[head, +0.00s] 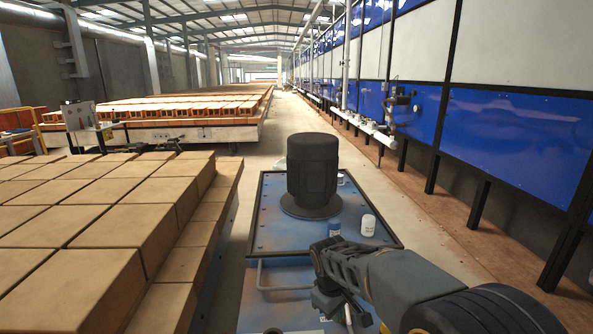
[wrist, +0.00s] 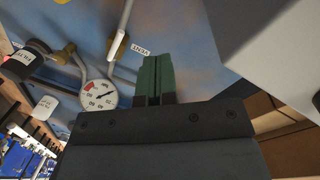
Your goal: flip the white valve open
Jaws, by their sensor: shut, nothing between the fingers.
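In the wrist view, a white lever-like handle (wrist: 117,46) sits by a brass fitting and a thin grey pipe on a blue panel, beside a label reading VENT. I take it for the white valve; its exact position is hard to tell. My gripper (wrist: 154,62) shows green fingers pressed together with nothing between them. The fingertips are right of the handle and apart from it in the picture. In the head view, my gripper (head: 340,306) is low at the near end of the blue unit (head: 268,215); the valve cannot be made out there.
A round pressure gauge (wrist: 97,97) and a white tagged part (wrist: 45,107) are left of the fingers. A black cylinder (head: 314,168) and a white canister (head: 368,225) stand on the blue unit. Stacked bricks (head: 90,225) fill the left; a floor aisle runs right.

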